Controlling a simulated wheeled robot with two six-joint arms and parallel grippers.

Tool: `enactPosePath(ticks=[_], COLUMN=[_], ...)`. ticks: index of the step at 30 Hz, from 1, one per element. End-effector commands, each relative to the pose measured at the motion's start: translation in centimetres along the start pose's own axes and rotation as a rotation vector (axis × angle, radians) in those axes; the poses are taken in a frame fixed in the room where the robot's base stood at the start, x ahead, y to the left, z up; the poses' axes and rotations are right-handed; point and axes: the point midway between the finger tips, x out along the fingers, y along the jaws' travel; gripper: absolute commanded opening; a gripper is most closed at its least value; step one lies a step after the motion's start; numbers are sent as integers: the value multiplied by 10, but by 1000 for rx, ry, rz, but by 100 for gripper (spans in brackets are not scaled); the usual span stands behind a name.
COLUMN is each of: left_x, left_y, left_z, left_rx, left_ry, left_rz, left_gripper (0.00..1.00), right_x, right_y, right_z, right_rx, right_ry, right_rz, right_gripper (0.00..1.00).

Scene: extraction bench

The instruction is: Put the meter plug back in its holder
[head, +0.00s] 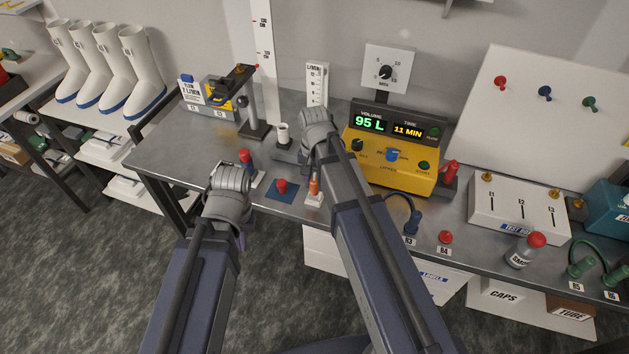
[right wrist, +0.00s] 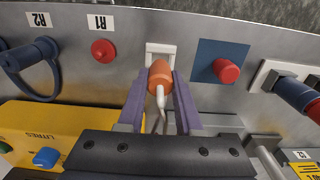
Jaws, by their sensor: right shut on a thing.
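The orange plug (right wrist: 160,75) with a pale cord is between the two purple fingers of my right gripper (right wrist: 160,98), which is shut on it. A white holder (right wrist: 160,47) lies just beyond the plug in the right wrist view. In the head view the orange plug (head: 314,187) appears upright directly over the white holder (head: 313,201) at the bench's front edge. I cannot tell whether the plug is seated in it. My right arm hides the right fingers in the head view. My left gripper (head: 240,232) hangs low in front of the bench, its fingertips mostly hidden.
A red knob sits on a blue square (head: 280,197) beside the holder. A red-and-blue plug (head: 246,160) stands further left. The yellow meter box (head: 385,172) is behind right. A blue plug (head: 411,222) with a hose and a red knob (head: 445,237) are along the right front edge.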

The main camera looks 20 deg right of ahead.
Motion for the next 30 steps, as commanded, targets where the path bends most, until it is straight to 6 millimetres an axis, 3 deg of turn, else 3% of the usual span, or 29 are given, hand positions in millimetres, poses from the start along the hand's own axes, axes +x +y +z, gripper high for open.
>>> enactPosePath(ticks=[30], left_x=[18], left_y=[2], left_z=[-1], left_rx=[0], left_ry=[0], left_rz=[0], left_gripper=[0], right_x=[19], right_y=[0], right_z=[0], right_rx=[0], right_ry=[0], right_rz=[0], right_gripper=[0])
